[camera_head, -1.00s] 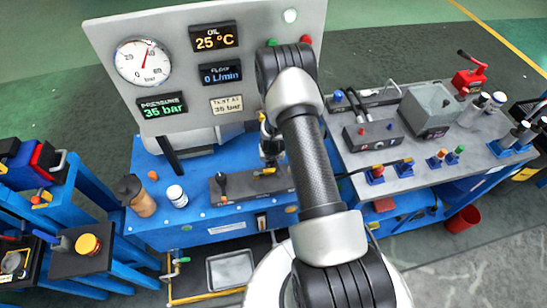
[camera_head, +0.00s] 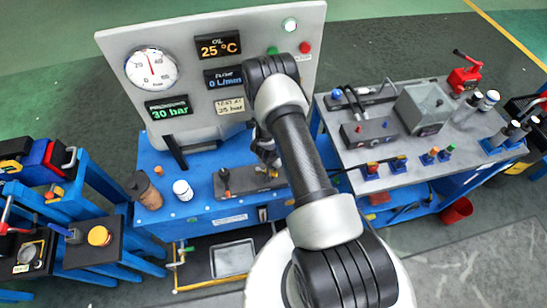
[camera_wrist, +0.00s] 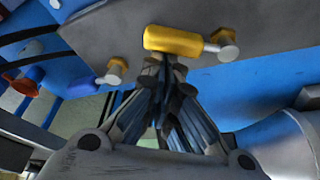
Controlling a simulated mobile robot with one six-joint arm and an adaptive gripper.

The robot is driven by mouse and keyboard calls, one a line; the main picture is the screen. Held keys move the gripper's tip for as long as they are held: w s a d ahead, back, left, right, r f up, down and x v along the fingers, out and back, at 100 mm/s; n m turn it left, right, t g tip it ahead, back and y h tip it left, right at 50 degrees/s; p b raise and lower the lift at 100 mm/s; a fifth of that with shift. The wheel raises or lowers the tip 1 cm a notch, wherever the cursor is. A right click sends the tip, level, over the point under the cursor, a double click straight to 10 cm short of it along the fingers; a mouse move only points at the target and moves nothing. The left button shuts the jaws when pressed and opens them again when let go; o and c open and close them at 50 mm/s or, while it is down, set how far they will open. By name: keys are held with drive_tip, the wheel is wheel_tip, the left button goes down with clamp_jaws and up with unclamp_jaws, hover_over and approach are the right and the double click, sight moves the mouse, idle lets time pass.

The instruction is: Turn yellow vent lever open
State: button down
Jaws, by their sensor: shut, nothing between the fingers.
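The yellow vent lever (camera_wrist: 173,41) shows in the wrist view as a short yellow handle with a brass fitting and metal pin at its right end, lying nearly level in the picture. My gripper (camera_wrist: 166,62) is shut and empty, with its fingertips right at the lever's lower edge; I cannot tell whether they touch it. In the head view my gripper (camera_head: 268,162) is low over the blue bench (camera_head: 205,206), by the dark valve block (camera_head: 236,184), and my arm hides part of that area.
The grey panel (camera_head: 122,75) stands behind, with a gauge (camera_head: 151,68) and a green pressure display (camera_head: 168,108) reading 30 bar. A grey-topped bench (camera_head: 352,178) with valves is right. A blue-handled lever (camera_wrist: 112,77) is near the fingers.

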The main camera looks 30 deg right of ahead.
sight(273, 174)
drive_tip(key=s+m, duration=0.1)
drive_tip(key=m, duration=0.1)
drive_tip(key=s+a+m+g+p, duration=0.1)
drive_tip(key=shift+a+m+h, duration=0.2)
drive_tip(key=shift+m+h, duration=0.1)
drive_tip(key=shift+m, duration=0.1)
drive_tip(key=m, duration=0.1)
drive_tip(key=s+a+m+g, duration=0.1)
drive_tip(key=m, duration=0.1)
drive_tip(key=shift+a, duration=0.3)
drive_tip(key=shift+s+a+f, duration=0.1)
drive_tip(key=shift+s+a, duration=0.35)
drive_tip(key=shift+a, duration=0.8)
